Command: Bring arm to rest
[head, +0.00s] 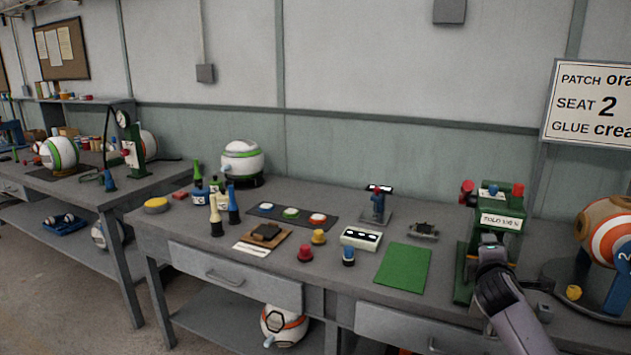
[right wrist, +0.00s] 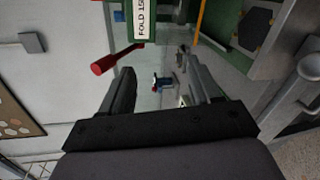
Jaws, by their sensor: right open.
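My right arm comes in from the lower right of the head view. Its gripper (head: 490,243) is at the front of the green press (head: 463,262), overlapping its lower part in the picture. In the right wrist view the two fingers of the gripper (right wrist: 163,82) are apart with nothing between them. The press (right wrist: 259,28) shows beyond them at the top, with its red-ended lever (right wrist: 104,66) near the left finger. I cannot tell whether the gripper touches the press. My left gripper is in neither view.
An orange and white ball (head: 600,232) stands on a blue stand right of my arm. A green mat (head: 403,268) lies on the grey bench (head: 350,290) left of the press. Several bottles, pots and small tools stand farther left. A sign (head: 590,104) hangs at the right.

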